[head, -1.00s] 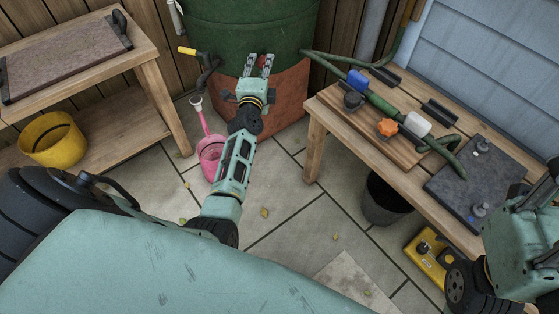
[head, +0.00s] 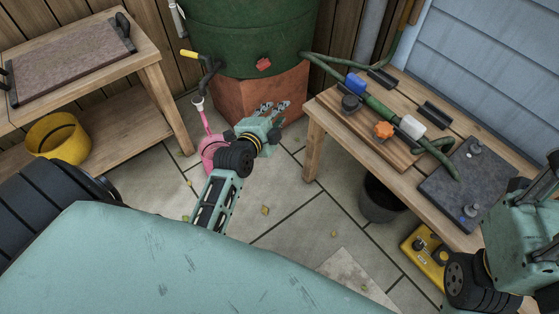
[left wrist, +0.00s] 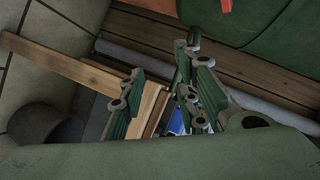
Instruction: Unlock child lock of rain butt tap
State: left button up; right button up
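The green rain butt (head: 250,30) stands on a terracotta plinth (head: 290,97). Its dark tap (head: 209,68) with a yellow lever (head: 188,54) is on its left side. A small red knob (head: 264,65) sits low on the front of the butt; I cannot tell whether it is locked. My left gripper (head: 273,109) is open and empty, below the knob and apart from it, in front of the plinth. Its spread fingers also show in the left wrist view (left wrist: 165,98). My right gripper (head: 535,190) is at the right edge, its fingers too unclear to judge.
A pink watering can (head: 210,150) stands below the tap, partly behind my left arm. A wooden bench (head: 313,130) on the right holds hose parts and a dark slab (head: 450,195). A black bucket (head: 380,200) stands under it. A left bench (head: 150,75) holds a board.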

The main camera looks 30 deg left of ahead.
pick_arm(q)
jog(key=s+d+f+n+g+h, duration=0.2)
jog(key=s+d+f+n+g, duration=0.2)
jog(key=s+d, duration=0.3)
jog(key=shift+s+d+f+g, duration=0.2)
jog(key=shift+s+d+g, duration=0.35)
jog(key=shift+s, duration=1.9)
jog(key=shift+a, duration=0.15)
